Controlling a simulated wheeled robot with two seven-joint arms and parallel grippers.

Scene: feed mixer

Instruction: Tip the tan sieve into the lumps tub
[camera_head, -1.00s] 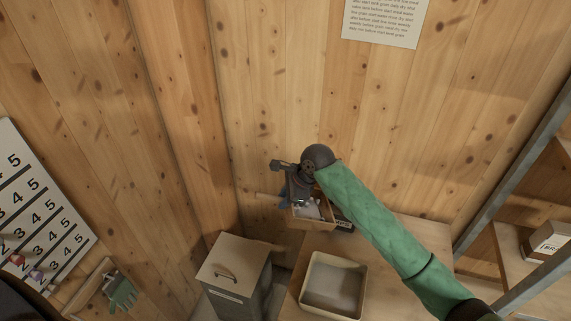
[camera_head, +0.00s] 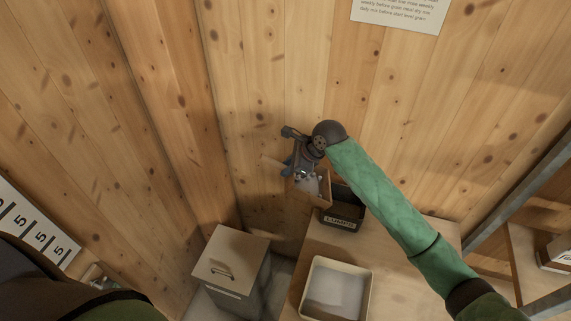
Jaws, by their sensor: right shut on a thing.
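The tan sieve (camera_head: 312,195) is a small wooden-framed box with pale lumps inside. My right gripper (camera_head: 301,172) is shut on it, its arm in a green sleeve coming in from the right. The sieve is tilted and held above the back of the bench, just left of the lumps tub. The lumps tub (camera_head: 341,222) is a dark box with a "LUMPS" label on its front; the sieve and my arm hide part of it. My left gripper is not in view; only part of my left arm shows at the lower left.
A cream tray (camera_head: 315,301) with pale grey meal stands at the front of the wooden bench (camera_head: 395,290). A lidded bin (camera_head: 232,262) with a handle stands left of the bench. The plank wall is close behind the sieve. Shelving (camera_head: 530,245) is at the right.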

